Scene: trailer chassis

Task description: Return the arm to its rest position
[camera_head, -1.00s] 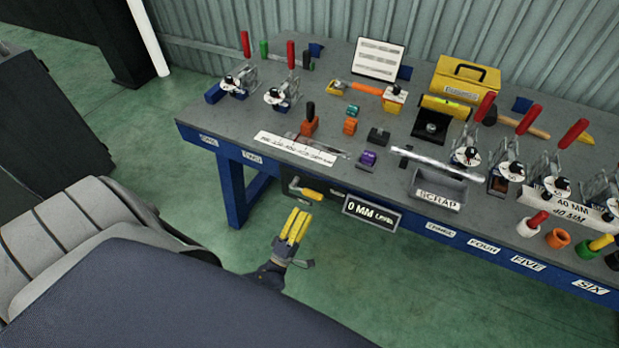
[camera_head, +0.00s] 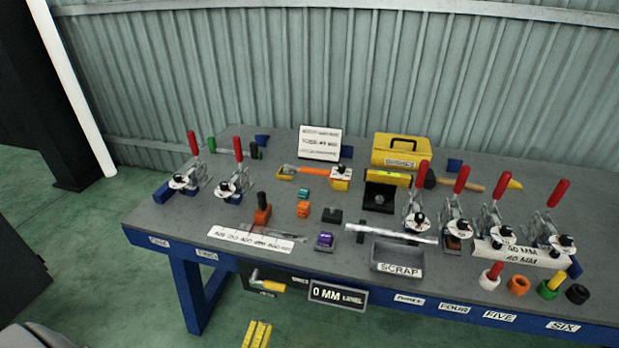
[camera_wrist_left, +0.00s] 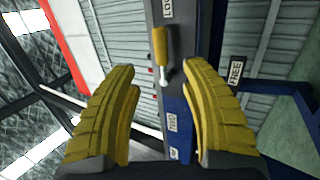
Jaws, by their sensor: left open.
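My left gripper (camera_head: 257,335) shows at the bottom edge of the head view, its yellow fingers below the front edge of the workbench (camera_head: 375,211). In the left wrist view its two yellow fingers (camera_wrist_left: 155,110) stand apart with nothing between them. My right gripper is not in view.
Red-handled toggle clamps (camera_head: 234,180) stand on the bench. A scrap bin (camera_head: 398,257), a yellow toolbox (camera_head: 402,150) and a sign reading 0 MM Level (camera_head: 338,294) are near the middle. Green floor (camera_head: 130,255) lies open in front at left.

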